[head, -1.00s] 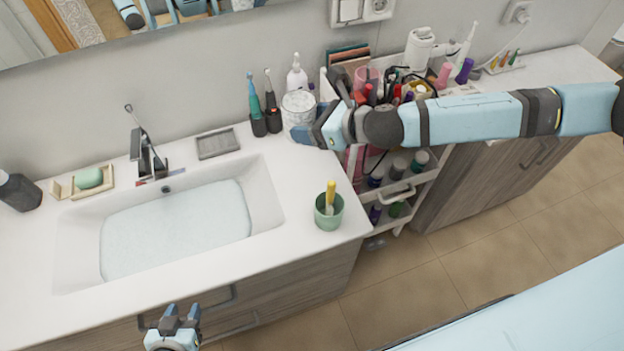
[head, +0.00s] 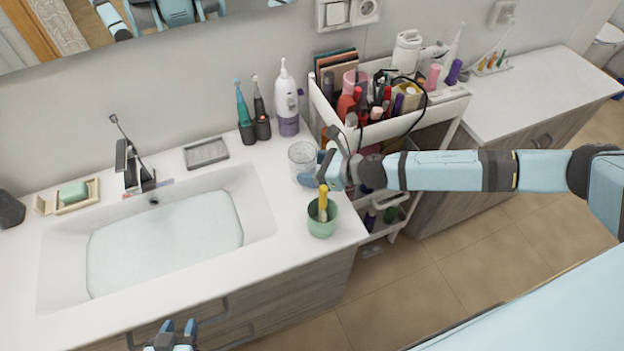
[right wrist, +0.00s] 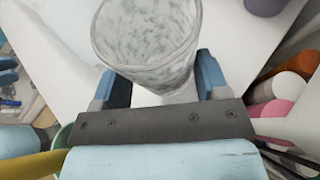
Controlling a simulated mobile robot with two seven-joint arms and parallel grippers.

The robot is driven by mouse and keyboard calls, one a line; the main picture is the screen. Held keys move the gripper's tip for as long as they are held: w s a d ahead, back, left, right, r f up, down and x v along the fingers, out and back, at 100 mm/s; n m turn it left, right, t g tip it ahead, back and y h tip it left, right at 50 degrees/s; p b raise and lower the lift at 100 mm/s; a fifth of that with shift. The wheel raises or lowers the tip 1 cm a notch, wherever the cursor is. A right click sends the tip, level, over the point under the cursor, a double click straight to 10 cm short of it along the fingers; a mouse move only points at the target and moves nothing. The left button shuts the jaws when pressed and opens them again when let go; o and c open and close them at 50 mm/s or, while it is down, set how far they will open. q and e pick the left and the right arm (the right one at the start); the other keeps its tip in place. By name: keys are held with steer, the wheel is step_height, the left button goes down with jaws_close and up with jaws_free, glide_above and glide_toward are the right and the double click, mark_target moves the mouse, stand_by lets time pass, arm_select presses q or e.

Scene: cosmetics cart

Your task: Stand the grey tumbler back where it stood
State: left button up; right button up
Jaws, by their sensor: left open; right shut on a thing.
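The grey tumbler (head: 302,156), speckled and see-through, is upright at the counter's right end, behind the green cup. My right gripper (head: 318,170) is shut on it from the right side. In the right wrist view, the tumbler (right wrist: 147,40) sits between the two blue fingers (right wrist: 165,85), its open rim toward the camera. I cannot tell whether its base touches the counter (head: 262,263). My left gripper (head: 175,335) is open and empty at the bottom edge of the head view, in front of the counter.
A green cup (head: 321,222) with a yellow-handled item stands close in front of the tumbler. A white-purple bottle (head: 287,105) and two electric toothbrushes (head: 252,120) stand behind. The filled cart (head: 415,122) is to the right, the basin (head: 165,235) to the left. Counter between basin and tumbler is clear.

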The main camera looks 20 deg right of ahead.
steer(key=shift+f, duration=2.25)
steer(key=shift+f, duration=0.15)
steer(key=o, duration=0.8)
